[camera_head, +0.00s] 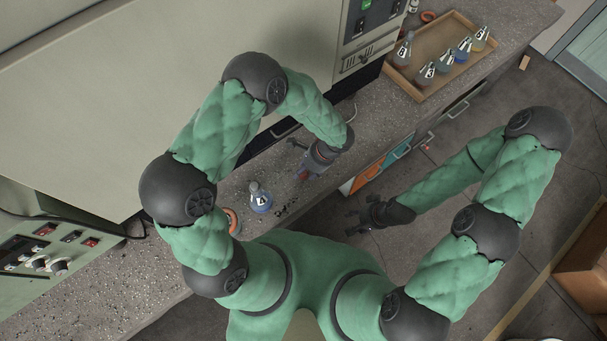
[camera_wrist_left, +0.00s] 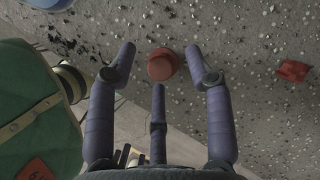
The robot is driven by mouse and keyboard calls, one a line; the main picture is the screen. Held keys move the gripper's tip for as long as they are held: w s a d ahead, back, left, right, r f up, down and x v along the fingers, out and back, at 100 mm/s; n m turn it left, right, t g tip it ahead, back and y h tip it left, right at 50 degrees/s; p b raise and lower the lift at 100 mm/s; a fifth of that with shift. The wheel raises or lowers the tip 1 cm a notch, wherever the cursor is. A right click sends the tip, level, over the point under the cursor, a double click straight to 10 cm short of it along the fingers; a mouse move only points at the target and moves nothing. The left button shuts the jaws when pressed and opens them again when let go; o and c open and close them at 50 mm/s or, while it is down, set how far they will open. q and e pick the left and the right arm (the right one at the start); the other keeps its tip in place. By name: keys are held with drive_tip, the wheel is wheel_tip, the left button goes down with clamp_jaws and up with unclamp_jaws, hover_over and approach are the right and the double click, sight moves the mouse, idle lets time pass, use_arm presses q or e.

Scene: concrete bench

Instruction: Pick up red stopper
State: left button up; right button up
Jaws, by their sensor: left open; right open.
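A red stopper (camera_wrist_left: 162,64) lies on the speckled bench in the left wrist view, between the fingertips of my left gripper (camera_wrist_left: 158,52). The gripper is open, and I cannot tell whether any finger touches the stopper. A second, flatter red piece (camera_wrist_left: 293,71) lies to the right. In the head view my left gripper (camera_head: 299,162) is over the bench near its front edge, with a small red patch (camera_head: 304,175) at its fingers. My right gripper (camera_head: 362,217) is open and empty, out in front of the bench and above the floor.
A flask with blue liquid (camera_head: 260,199) stands on the bench left of my left gripper, near an orange ring (camera_head: 232,222). A wooden tray (camera_head: 438,35) with several labelled flasks is at the back right. A large pale cabinet (camera_head: 150,90) borders the bench behind.

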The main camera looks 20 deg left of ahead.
use_arm(q)
drive_tip(key=shift+a+f, duration=0.1)
drive_tip(key=shift+f, duration=0.2)
drive_tip(key=c, duration=0.8)
drive_tip(key=shift+r, duration=0.2)
